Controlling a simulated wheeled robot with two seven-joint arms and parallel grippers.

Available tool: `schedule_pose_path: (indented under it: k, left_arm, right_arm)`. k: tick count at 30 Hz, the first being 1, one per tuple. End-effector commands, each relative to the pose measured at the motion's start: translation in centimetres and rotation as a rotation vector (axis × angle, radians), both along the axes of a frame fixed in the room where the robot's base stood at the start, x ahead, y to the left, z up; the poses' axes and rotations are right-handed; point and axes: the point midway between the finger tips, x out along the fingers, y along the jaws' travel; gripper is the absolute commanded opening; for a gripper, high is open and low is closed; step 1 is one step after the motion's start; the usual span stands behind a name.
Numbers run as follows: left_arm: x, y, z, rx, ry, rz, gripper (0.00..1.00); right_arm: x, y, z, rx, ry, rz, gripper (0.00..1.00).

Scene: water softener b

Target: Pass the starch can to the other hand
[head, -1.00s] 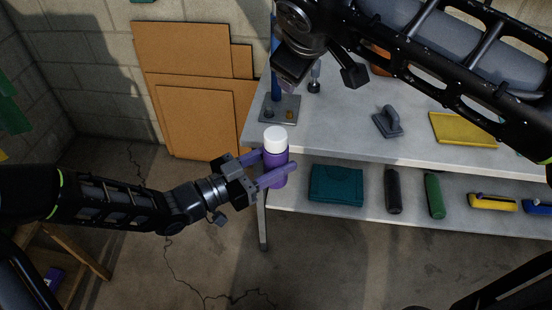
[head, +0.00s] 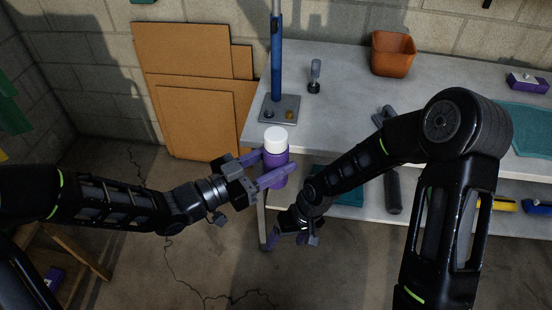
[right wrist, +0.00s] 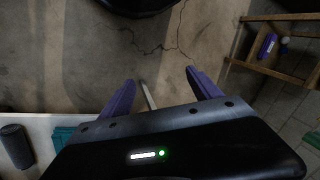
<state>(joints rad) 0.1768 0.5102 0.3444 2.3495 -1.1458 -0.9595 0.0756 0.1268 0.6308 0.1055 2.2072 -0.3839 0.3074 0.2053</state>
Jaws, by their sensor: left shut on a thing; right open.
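The starch can (head: 276,157) is a purple can with a white cap, upright in the head view near the table's front left corner. My left gripper (head: 273,167) is shut on the can's body, its purple fingers on either side. My right gripper (head: 288,241) is below and close to the can in the head view, with empty space between its fingers. In the right wrist view its two purple fingers (right wrist: 158,92) are spread apart over the floor, with nothing between them. The can does not show in the right wrist view.
The grey table (head: 345,100) stands behind, with a blue post on a base (head: 279,108), an orange pot (head: 393,54) and a lower shelf. A wooden rack (right wrist: 272,50) shows in the right wrist view.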

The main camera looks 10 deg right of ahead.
Motion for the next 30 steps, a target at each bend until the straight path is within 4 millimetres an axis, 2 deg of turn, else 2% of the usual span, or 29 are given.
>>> schedule_pose_path:
  k: [1, 3, 6, 9, 12, 16, 30]
  left_arm:
    - [0.0, 0.0, 0.1, -0.001, -0.002, 0.000, 0.00]
    - [0.0, 0.0, 0.1, -0.001, -0.002, 0.000, 0.00]
    - [0.0, 0.0, 0.1, -0.001, -0.002, 0.000, 0.00]
    - [0.0, 0.0, 0.1, -0.001, -0.002, 0.000, 0.00]
    - [0.0, 0.0, 0.1, -0.001, -0.002, 0.000, 0.00]
    - [0.0, 0.0, 0.1, -0.001, -0.002, 0.000, 0.00]
    - [0.0, 0.0, 0.1, -0.001, -0.002, 0.000, 0.00]
  right_arm:
    - [-2.4, 1.4, -2.1, 0.042, 0.028, -0.026, 0.73]
    - [-5.1, 2.9, -4.3, 0.085, 0.042, -0.076, 0.73]
    - [-8.6, 3.9, -6.7, 0.109, 0.055, -0.152, 0.73]
    - [-11.3, 3.9, -8.3, 0.099, 0.060, -0.211, 0.73]
    - [-12.7, 3.7, -9.1, 0.084, 0.058, -0.244, 0.73]
    - [-13.4, 3.4, -9.4, 0.074, 0.054, -0.260, 0.73]
    - [-13.3, 3.4, -9.4, 0.074, 0.052, -0.260, 0.73]
